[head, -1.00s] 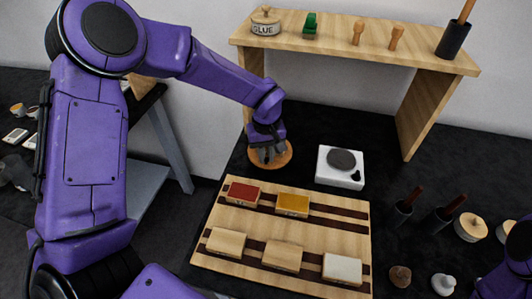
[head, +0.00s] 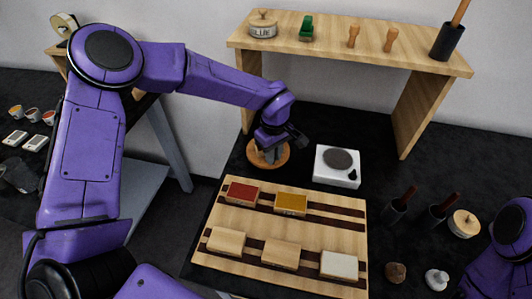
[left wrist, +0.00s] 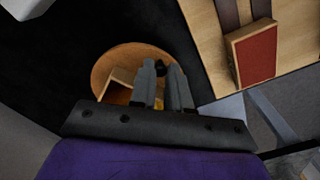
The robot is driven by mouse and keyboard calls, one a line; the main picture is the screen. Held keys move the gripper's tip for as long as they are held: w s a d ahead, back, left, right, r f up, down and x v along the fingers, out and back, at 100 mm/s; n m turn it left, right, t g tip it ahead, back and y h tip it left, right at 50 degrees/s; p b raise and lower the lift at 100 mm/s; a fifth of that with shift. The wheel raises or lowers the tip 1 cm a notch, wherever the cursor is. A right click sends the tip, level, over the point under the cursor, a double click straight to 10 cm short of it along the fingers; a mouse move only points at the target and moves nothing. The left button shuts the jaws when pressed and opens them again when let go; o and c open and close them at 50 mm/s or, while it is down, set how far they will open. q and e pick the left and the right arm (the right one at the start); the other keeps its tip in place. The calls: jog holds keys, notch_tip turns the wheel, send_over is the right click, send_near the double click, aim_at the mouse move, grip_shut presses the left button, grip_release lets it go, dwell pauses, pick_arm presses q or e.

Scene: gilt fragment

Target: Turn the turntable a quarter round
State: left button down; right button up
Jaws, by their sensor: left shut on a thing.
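The turntable (head: 283,158) is a round brown wooden disc on the dark bench, left of the white hotplate. It also shows in the left wrist view (left wrist: 108,66), with an open-topped wooden block (left wrist: 120,82) on it. My left gripper (head: 269,157) reaches down over the disc. In the left wrist view its two grey fingers (left wrist: 165,72) are close together, shut on a small dark piece (left wrist: 160,68) at the turntable. The fingers hide most of that piece. My right arm shows at the right edge, but its gripper is out of view.
The white hotplate (head: 337,177) stands close right of the turntable. A wooden rack (head: 315,236) with a red, a yellow and several pale blocks lies in front. A wooden shelf (head: 350,42) stands behind. Holders with dark-handled tools (head: 395,210) are at the right.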

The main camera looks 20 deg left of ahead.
aim_at(286, 152)
pick_arm(q)
jog(key=shift+w+d+n, duration=0.25)
jog(key=shift+n, duration=0.35)
jog(key=shift+w+d+n, duration=0.2)
jog(key=shift+n, duration=0.4)
jog(key=shift+w+d+n, duration=0.25)
jog(key=shift+w+n, duration=0.2)
jog(key=shift+n, duration=0.5)
jog(key=shift+w+d+n, duration=0.2)
jog(key=shift+w+n, duration=0.25)
jog(key=shift+n, duration=0.5)
jog(key=shift+w+d+n+b, duration=0.15)
jog(key=shift+w+n+b, duration=0.45)
jog(key=shift+n, duration=1)
jog(key=shift+w+n, duration=0.9)
jog(key=shift+n, duration=0.6)
jog(key=shift+w+n, duration=0.15)
jog(key=shift+n, duration=0.15)
jog(key=c, duration=1.1)
grip_release()
